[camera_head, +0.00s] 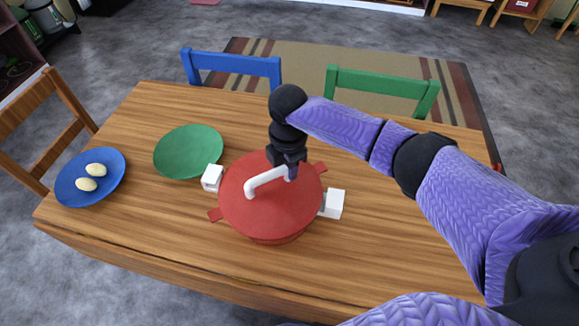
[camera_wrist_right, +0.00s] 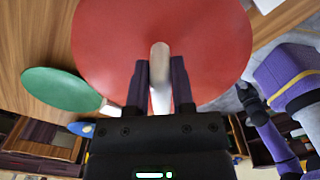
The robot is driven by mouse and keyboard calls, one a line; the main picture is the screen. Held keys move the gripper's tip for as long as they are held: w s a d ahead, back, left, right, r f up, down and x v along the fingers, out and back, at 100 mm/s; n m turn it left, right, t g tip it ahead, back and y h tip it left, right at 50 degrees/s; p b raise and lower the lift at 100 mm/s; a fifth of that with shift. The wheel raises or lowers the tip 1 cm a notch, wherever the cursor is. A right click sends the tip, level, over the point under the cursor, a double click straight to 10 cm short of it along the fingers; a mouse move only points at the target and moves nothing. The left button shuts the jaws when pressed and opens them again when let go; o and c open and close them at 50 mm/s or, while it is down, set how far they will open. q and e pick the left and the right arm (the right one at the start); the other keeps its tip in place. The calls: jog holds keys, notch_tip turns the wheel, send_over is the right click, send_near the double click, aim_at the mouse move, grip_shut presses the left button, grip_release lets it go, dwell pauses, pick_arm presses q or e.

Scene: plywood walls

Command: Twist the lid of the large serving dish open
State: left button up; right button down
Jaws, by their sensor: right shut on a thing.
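The large serving dish is red and round with side handles (camera_head: 315,168), and it stands on the wooden table. Its red lid (camera_head: 285,213) sits on top and carries a white bar handle (camera_head: 262,181). My right gripper (camera_head: 290,170) is over the far right end of this handle and shut on it. In the right wrist view the two dark fingers (camera_wrist_right: 160,85) are on either side of the white handle (camera_wrist_right: 160,62), with the red lid (camera_wrist_right: 105,45) filling the background.
White blocks stand by the dish at its left (camera_head: 212,178) and right (camera_head: 333,204). A green plate (camera_head: 187,152) and a blue plate (camera_head: 75,192) with two egg-shaped things (camera_head: 91,177) are on the left. Chairs stand around the table (camera_head: 400,250); its right part is mostly clear.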

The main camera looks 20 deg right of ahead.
jog(key=shift+c, duration=2)
grip_release()
notch_tip(320, 180, up, 10)
jog(key=p, duration=0.3)
jog(key=shift+f, duration=0.1)
